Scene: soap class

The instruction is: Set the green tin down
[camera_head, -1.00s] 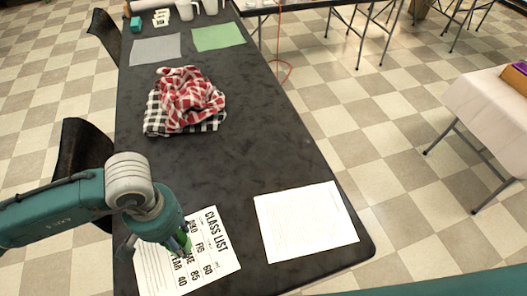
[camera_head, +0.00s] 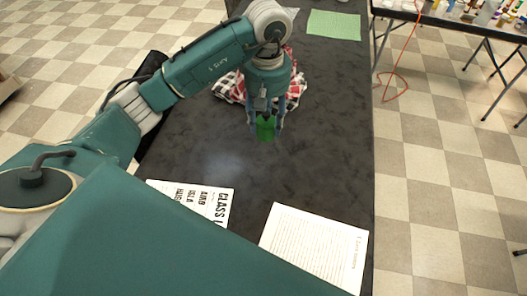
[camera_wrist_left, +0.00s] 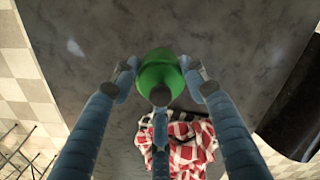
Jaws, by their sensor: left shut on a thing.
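The green tin (camera_head: 265,128) is between the fingers of my left gripper (camera_head: 265,118), over the dark table (camera_head: 200,155). In the left wrist view the tin (camera_wrist_left: 160,72) is round and bright green, with the blue fingers of my left gripper (camera_wrist_left: 160,88) closed around it. I cannot tell whether the tin's underside touches the table. My right gripper is not in view.
Red and black checked cloths (camera_head: 228,88) lie behind the gripper, partly hidden by my arm. A class list sheet (camera_head: 190,195) and a printed page (camera_head: 318,245) lie at the near end. A green mat (camera_head: 334,25) lies at the back.

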